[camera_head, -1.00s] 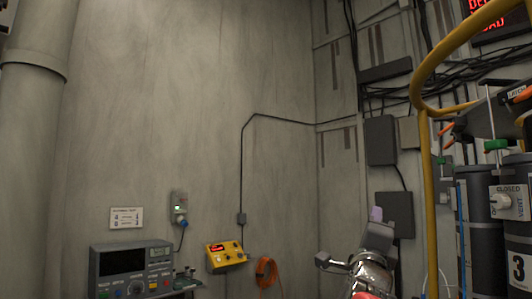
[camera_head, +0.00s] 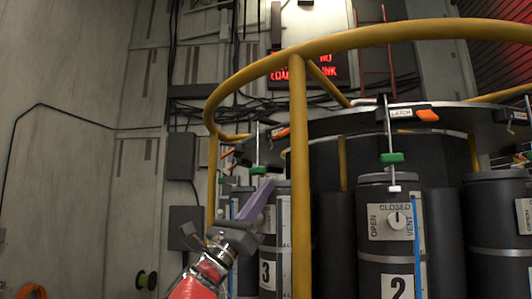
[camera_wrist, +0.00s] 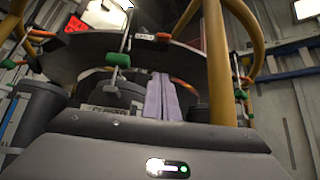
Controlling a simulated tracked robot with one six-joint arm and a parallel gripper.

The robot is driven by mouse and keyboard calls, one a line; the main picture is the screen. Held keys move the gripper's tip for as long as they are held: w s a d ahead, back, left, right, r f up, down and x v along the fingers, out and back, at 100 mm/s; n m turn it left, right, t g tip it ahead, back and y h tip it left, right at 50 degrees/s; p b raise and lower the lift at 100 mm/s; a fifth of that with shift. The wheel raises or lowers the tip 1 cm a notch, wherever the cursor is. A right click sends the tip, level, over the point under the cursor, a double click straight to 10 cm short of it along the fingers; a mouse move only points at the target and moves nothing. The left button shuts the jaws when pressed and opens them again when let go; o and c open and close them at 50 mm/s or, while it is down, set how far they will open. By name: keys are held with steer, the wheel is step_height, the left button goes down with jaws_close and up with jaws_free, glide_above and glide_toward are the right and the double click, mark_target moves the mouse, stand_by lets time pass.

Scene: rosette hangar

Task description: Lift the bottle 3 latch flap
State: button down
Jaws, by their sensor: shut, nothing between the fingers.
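Bottle 3 (camera_head: 267,268) is a dark cylinder with a white number plate, partly hidden behind a yellow post and my gripper. Above it hangs a rod with a green collar (camera_head: 257,170). An orange flap (camera_head: 283,132), which looks like its latch flap, lies on the dark ring's rim just right of that rod. My gripper (camera_head: 264,190) has pale purple fingers, shut and empty, pointing up in front of bottle 3, below the flap. In the wrist view the fingers (camera_wrist: 160,78) lie together below the dark ring. I cannot tell which orange tab there is bottle 3's.
A yellow guard rail (camera_head: 299,170) curves around the bottle ring, with a post close to the right of my gripper. Bottle 2 (camera_head: 398,287) stands right, under a labelled orange latch flap (camera_head: 428,115). A red sign (camera_head: 305,70) glows behind. The left wall side is open.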

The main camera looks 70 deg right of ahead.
mark_target(283, 133)
steer(key=s+d+r, duration=0.2)
steer(key=d+r, duration=0.1)
steer(key=r, duration=0.7)
steer(key=shift+d+r, duration=0.35)
steer(key=shift+s, duration=0.1)
steer(key=shift+a+r, duration=0.1)
stand_by(0.4)
